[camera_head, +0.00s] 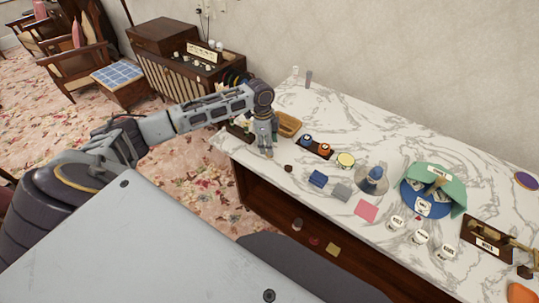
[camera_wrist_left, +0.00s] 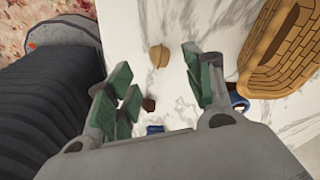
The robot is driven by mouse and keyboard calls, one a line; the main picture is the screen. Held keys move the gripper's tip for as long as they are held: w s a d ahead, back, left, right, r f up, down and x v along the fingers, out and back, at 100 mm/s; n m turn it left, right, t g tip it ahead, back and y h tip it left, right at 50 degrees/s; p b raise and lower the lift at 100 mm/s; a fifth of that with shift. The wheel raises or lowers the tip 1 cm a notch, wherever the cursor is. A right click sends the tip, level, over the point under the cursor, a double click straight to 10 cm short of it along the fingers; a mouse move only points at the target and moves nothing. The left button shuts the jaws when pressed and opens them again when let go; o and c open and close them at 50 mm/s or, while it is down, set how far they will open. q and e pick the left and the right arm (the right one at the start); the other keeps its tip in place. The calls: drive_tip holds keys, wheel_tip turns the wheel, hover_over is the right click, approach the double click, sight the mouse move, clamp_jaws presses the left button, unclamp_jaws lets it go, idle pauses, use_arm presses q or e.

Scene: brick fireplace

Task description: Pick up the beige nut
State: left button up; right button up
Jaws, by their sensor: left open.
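The beige nut (camera_wrist_left: 159,55) lies on the white marble counter in the left wrist view, just beyond the fingertips and apart from them. I cannot make it out in the head view, where my left arm and hand may cover it. My left gripper (camera_wrist_left: 163,82) is open and empty, its green-padded fingers spread to either side. In the head view, my left gripper (camera_head: 267,152) points down at the counter's left end. A dark brown nut (camera_wrist_left: 149,104) shows between the fingers; a dark brown piece (camera_head: 288,168) also lies on the counter in the head view. My right gripper is not in view.
A dark tray (camera_head: 313,147) with orange and blue items, a blue block (camera_head: 318,179) and a grey block (camera_head: 341,191) lie rightward. The counter's front edge is close.

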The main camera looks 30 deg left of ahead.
use_arm(q)
drive_tip(key=shift+f, duration=0.15)
drive_tip(key=shift+f, duration=2.5)
drive_tip(key=c, duration=0.8)
